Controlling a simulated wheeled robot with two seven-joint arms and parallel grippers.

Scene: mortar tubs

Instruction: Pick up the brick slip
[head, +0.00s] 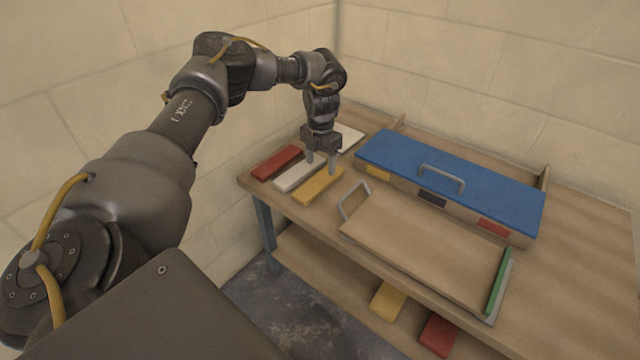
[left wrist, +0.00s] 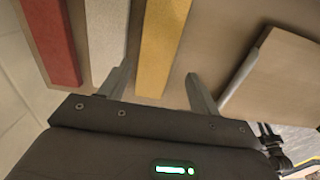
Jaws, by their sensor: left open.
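Three long flat slips that look like brick slips lie side by side at the bench's left end: a red one (head: 277,162), a white one (head: 298,174) and a yellow one (head: 318,186). My left gripper (head: 321,163) is open and points down over them, near the far end of the yellow slip. In the left wrist view the yellow slip (left wrist: 162,45) runs between the two open fingers (left wrist: 160,82); the white slip (left wrist: 105,40) and red slip (left wrist: 50,40) lie left of it. I cannot tell the fingers' height above the bench. My right gripper is out of view.
A wooden tray (head: 420,245) with a metal handle and a green strip (head: 498,282) stands right of the slips. Behind it is a box with a blue lid (head: 480,190) and handle. Another white piece (head: 350,137) lies behind my gripper. The bench's right end is clear.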

